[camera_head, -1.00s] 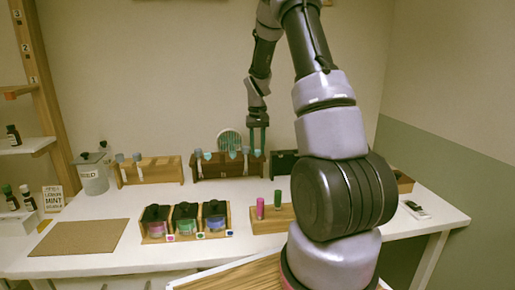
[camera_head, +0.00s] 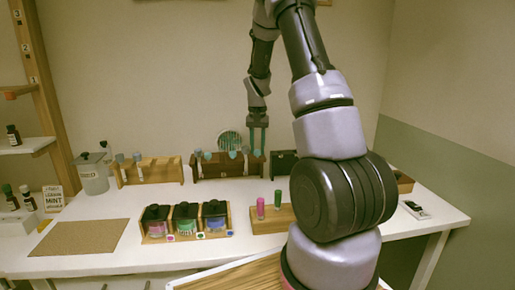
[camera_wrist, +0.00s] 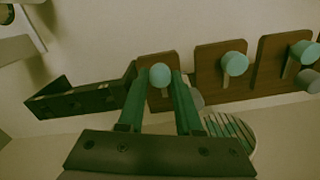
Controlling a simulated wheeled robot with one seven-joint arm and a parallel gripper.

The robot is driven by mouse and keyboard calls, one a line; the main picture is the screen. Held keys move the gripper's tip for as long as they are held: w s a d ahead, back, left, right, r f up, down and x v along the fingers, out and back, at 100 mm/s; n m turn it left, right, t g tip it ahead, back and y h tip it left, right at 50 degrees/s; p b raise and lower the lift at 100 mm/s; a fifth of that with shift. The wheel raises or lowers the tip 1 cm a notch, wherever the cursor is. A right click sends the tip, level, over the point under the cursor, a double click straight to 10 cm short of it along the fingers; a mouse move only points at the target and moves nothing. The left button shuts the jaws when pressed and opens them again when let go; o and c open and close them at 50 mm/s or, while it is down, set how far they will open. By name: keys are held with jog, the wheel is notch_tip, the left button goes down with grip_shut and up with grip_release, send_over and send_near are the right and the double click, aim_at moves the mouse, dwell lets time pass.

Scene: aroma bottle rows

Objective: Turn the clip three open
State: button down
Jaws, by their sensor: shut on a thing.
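The brown clip rack (camera_head: 226,170) stands at the back of the white table, with several teal-knobbed clips along its top. My gripper (camera_head: 258,150) reaches down at the rack's right end. In the wrist view, my two green fingers are on either side of the teal knob of the end clip (camera_wrist: 160,72), and my gripper is shut on it. Two other clips, the nearer (camera_wrist: 234,64) and the farther (camera_wrist: 304,52), stand free to the right in that view. The numbers of the clips cannot be read.
A dark box (camera_head: 284,163) stands close to the rack's right end. A round striped disc (camera_head: 230,139) is behind the rack. A lighter wooden rack (camera_head: 150,173) stands to the left. Several dark-lidded jars (camera_head: 186,217) and a block with pink and green vials (camera_head: 270,222) stand in front.

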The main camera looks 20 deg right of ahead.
aim_at(257, 150)
jog(key=c, duration=0.6)
grip_release()
notch_tip(257, 150, up, 11)
jog(key=shift+f, duration=0.1)
jog(key=s+a+r+n+t+y, duration=0.1)
jog(key=s+a+r+t, duration=0.1)
jog(key=s+a+r, duration=0.35)
jog(key=s+a+r+t, duration=0.2)
jog(key=s+r, duration=0.6)
jog(key=s+a+t, duration=0.1)
jog(key=s, duration=0.3)
jog(key=s+a+r+t, duration=0.1)
jog(key=s+a, duration=0.1)
jog(key=s, duration=0.3)
jog(key=s+a+r+n+t+y, duration=0.1)
jog(key=s+a, duration=0.1)
jog(key=s, duration=0.3)
jog(key=shift+s+a, duration=0.25)
